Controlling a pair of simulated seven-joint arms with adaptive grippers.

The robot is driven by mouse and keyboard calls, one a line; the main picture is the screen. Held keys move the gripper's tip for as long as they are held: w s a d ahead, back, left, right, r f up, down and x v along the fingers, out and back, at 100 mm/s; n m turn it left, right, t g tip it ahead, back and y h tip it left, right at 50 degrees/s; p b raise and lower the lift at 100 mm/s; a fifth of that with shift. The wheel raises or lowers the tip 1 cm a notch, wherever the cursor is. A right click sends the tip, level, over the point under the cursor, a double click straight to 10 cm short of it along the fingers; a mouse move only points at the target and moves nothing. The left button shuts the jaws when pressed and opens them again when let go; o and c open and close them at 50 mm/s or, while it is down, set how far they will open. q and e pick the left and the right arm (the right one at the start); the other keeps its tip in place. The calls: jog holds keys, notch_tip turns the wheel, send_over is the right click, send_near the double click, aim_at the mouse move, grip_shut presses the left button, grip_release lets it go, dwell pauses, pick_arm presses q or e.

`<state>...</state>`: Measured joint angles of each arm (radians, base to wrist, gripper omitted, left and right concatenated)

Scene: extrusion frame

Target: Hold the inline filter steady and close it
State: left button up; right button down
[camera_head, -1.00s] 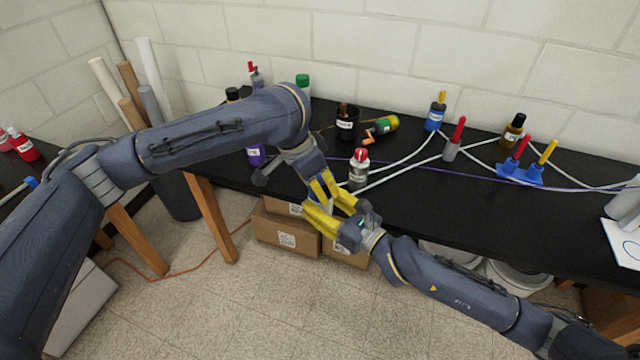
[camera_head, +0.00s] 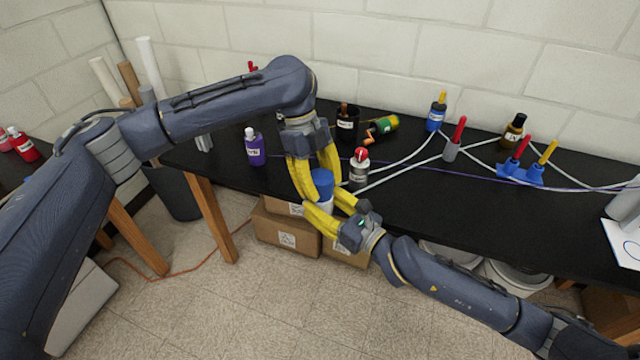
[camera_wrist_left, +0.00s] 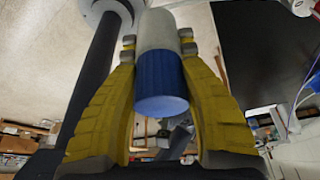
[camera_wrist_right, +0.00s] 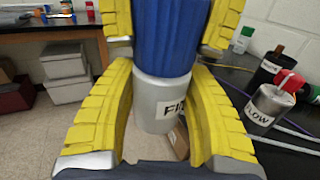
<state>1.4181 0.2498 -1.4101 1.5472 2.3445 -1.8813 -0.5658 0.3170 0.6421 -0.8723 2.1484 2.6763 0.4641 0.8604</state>
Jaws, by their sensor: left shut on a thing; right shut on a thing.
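The inline filter is a grey body (camera_wrist_right: 160,103) with a partly hidden label starting "FI", topped by a ribbed blue cap (camera_wrist_right: 167,35). It is held in the air at the bench's front edge, and no gap shows between cap and body in the right wrist view. My left gripper (camera_head: 321,188) is shut on the blue cap (camera_wrist_left: 162,82) from above, one yellow finger on each side. My right gripper (camera_head: 327,207) is shut on the grey body from below. In the head view the fingers hide much of the filter. I cannot tell how tightly the cap sits.
A grey red-topped bottle labelled FLOW (camera_head: 359,170) stands close to the right of my grippers. A purple bottle (camera_head: 255,149) stands to the left on the black bench (camera_head: 420,205). Tubes and several coloured valves spread to the right. Cardboard boxes (camera_head: 285,235) lie below.

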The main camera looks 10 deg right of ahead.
aim_at(320, 177)
pick_arm(q)
jog(key=m+y, duration=0.1)
jog(key=m, duration=0.2)
jog(key=m+y, duration=0.1)
jog(key=m, duration=0.1)
jog(key=shift+d+m+g, duration=0.15)
jog(key=shift+m+g, duration=0.25)
jog(key=m+y, duration=0.1)
jog(key=m, duration=0.3)
jog(key=m+y, duration=0.1)
jog(key=m, duration=0.3)
jog(key=shift+y, duration=0.4)
jog(key=m+t, duration=0.1)
jog(key=m, duration=0.1)
jog(key=m+y, duration=0.1)
jog(key=m, duration=0.2)
jog(key=shift+t, duration=0.4)
jog(key=o, duration=0.8)
jog(key=shift+r, duration=2.25)
